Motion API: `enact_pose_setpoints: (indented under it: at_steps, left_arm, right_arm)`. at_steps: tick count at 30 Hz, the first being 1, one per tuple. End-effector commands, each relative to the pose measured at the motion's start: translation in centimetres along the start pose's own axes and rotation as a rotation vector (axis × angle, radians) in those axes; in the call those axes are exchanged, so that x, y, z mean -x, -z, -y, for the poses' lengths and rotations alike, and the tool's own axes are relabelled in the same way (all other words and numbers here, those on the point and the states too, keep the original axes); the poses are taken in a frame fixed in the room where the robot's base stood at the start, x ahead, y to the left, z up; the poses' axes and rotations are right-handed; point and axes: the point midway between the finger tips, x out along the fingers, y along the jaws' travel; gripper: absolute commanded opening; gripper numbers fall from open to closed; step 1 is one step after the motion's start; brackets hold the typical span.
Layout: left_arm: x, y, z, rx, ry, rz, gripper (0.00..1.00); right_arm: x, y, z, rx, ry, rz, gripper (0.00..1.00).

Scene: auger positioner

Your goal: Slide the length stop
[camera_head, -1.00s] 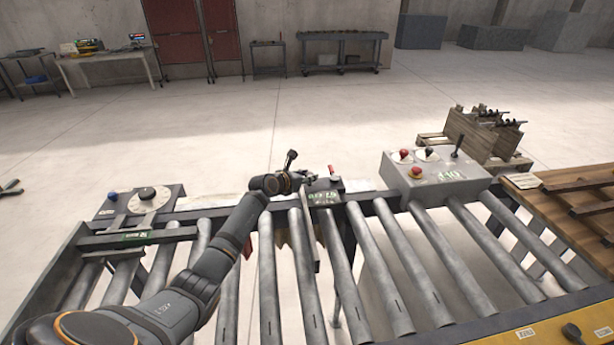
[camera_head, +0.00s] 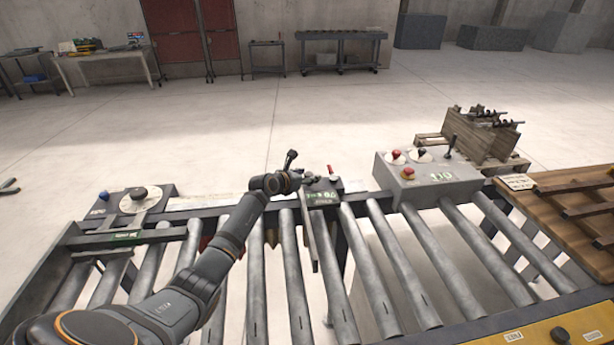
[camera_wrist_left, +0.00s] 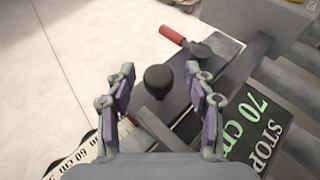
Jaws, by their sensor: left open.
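The length stop (camera_head: 322,193) is a dark block on the far rail of the roller table, with a green-lettered label, a red-tipped lever and a grey plate reaching over the rollers. Its label (camera_wrist_left: 262,125) reads "STOP 70 cm" in the left wrist view. My left gripper (camera_head: 306,178) is at the stop's left side in the head view. In the left wrist view my open left gripper (camera_wrist_left: 160,103) has its fingers on either side of the stop's black knob (camera_wrist_left: 158,80), with gaps visible. The red lever handle (camera_wrist_left: 172,35) lies beyond the knob. My right gripper is not in view.
A white scale strip (camera_head: 205,202) runs along the far rail; its "60 cm" mark shows in the wrist view. A grey control box (camera_head: 428,180) stands to the right of the stop. A dial plate (camera_head: 140,198) is at the left. Metal rollers (camera_head: 298,290) lie below my arm.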

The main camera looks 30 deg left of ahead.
Motion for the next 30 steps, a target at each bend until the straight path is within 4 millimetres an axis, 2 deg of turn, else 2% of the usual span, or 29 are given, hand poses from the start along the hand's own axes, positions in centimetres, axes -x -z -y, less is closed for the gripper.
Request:
enact_pose_setpoints:
  at_steps: [4, 8, 16, 21, 30]
  left_arm:
    - [0.3, 0.0, -0.1, -0.001, -0.001, 0.000, 0.54]
    - [2.0, 0.1, -0.2, -0.004, -0.002, 0.001, 0.54]
    - [8.5, 0.2, -0.2, -0.010, -0.003, -0.004, 0.54]
    - [11.1, 0.1, -0.2, -0.006, -0.004, -0.003, 0.54]
    - [12.0, 0.0, 0.1, 0.000, 0.001, 0.000, 0.54]
  right_arm:
    - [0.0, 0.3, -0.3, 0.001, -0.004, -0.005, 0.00]
    - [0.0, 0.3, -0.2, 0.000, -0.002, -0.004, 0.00]
    - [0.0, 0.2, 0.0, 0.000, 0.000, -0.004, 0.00]
    - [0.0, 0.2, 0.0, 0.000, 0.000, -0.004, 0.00]
    - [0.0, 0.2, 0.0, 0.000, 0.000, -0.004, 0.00]
